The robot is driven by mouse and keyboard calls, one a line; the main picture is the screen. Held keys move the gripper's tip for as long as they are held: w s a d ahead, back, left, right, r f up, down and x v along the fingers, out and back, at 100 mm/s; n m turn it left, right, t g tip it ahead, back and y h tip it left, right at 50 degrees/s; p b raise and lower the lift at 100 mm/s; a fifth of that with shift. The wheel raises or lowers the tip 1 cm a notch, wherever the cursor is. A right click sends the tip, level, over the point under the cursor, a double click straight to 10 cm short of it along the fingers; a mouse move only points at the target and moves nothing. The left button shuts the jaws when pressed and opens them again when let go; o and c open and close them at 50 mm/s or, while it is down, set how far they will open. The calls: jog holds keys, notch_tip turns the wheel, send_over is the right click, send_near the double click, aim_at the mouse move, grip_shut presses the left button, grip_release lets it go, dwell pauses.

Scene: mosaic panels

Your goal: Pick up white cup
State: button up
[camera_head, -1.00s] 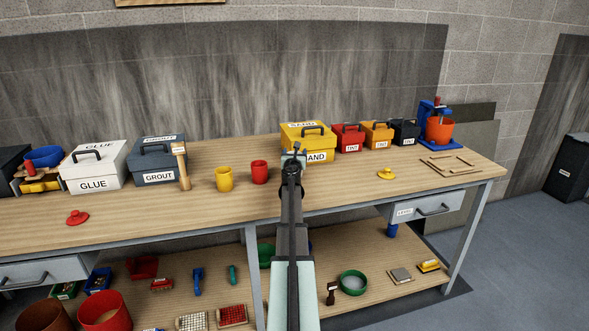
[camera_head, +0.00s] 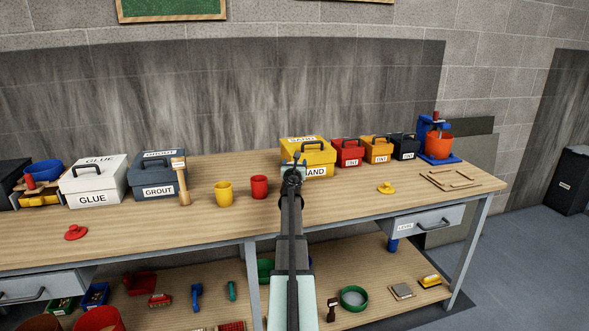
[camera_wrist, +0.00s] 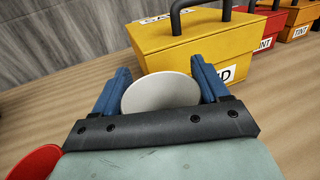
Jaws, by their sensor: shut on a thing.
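The white cup (camera_wrist: 160,92) shows in the wrist view as a pale rounded shape between the two blue fingers of my gripper (camera_wrist: 160,90). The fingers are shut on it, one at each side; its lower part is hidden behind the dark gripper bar. In the head view my gripper (camera_head: 294,164) is over the workbench, in front of the yellow sand box (camera_head: 318,153). The cup is mostly hidden there by my arm. I cannot tell whether the cup touches the bench.
A red cup (camera_head: 259,187) stands close to the left of my gripper, with a yellow cup (camera_head: 224,194) farther left. The sand box is close behind. A yellow lid-like piece (camera_head: 386,188) lies to the right. The bench (camera_head: 340,200) is clear between it and my arm.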

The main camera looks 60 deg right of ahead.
jog(key=shift+r, duration=3.55)
jog(key=w+a+r+n+t+y, duration=0.2)
jog(key=w+a+r, duration=0.1)
jog(key=w+a, duration=1.05)
jog(key=w+a+r+n+t+y, duration=0.1)
jog(key=w+a+r+t, duration=0.15)
jog(key=w+a, duration=1.15)
jog(key=shift+s+d+m+g+h, duration=1.5)
jog(key=shift+s+d+g, duration=0.65)
jog(key=shift+s+g, duration=0.15)
jog(key=s+f+m+g+h, duration=0.1)
jog(key=f+m, duration=0.4)
jog(key=m, duration=0.6)
jog(key=s+d+f+m+g+h, duration=0.1)
jog(key=f+m, duration=0.4)
jog(key=m, duration=0.6)
jog(key=shift+s+f+g+h, duration=0.25)
jog(key=shift+s+g+h, duration=0.3)
jog(key=shift+s, duration=0.4)
